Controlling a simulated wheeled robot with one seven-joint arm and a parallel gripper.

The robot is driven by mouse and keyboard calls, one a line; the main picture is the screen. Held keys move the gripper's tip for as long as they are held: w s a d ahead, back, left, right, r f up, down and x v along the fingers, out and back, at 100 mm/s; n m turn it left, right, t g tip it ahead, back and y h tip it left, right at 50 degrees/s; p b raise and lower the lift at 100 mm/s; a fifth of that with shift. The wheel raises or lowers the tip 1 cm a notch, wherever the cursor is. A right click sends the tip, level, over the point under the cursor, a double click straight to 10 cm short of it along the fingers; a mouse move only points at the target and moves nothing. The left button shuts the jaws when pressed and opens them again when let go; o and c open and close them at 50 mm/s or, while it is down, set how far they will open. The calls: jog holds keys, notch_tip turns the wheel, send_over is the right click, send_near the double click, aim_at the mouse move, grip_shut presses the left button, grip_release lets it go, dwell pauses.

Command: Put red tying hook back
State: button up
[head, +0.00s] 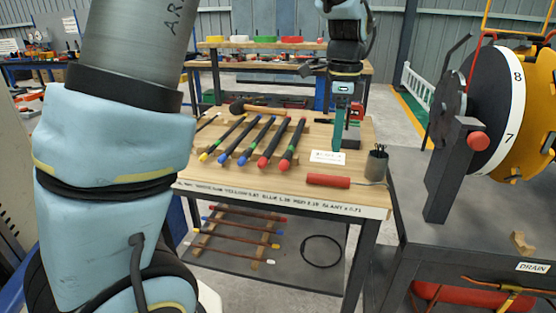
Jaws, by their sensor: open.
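The red tying hook (328,181) lies near the front edge of the wooden table, its red handle to the left and its thin metal shaft pointing right. My gripper (345,138) hangs pointing down over the right rear part of the table, behind and above the hook. It is open, and I see nothing held in it. It stands clear of the hook in the picture. The finger gap is seen nearly edge-on, so the space between the fingers is hard to make out.
Several dark rods with coloured ends (255,142) lie on wooden rests at left, with a mallet (260,108) behind. A white label card (327,157) and a dark cup of thin rods (377,166) flank the hook. A grey bench with a reel (492,110) stands right.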

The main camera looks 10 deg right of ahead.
jog(key=w+a+f+n, duration=0.2)
jog(key=a+n, duration=0.3)
jog(key=a, duration=0.3)
jog(key=w+a+f+n, duration=0.1)
jog(key=a+f+n, duration=0.1)
jog(key=a+n, duration=0.35)
jog(key=s+a+f+n+p, duration=0.1)
jog(key=s+a+n, duration=0.2)
jog(key=a, duration=0.6)
jog(key=s+a+f+n+t+p, duration=0.1)
jog(key=s+a+n, duration=0.2)
jog(key=a+n, duration=0.5)
jog(key=shift+a+f+t, duration=0.2)
jog(key=shift+a+t, duration=0.1)
jog(key=shift+a, duration=0.3)
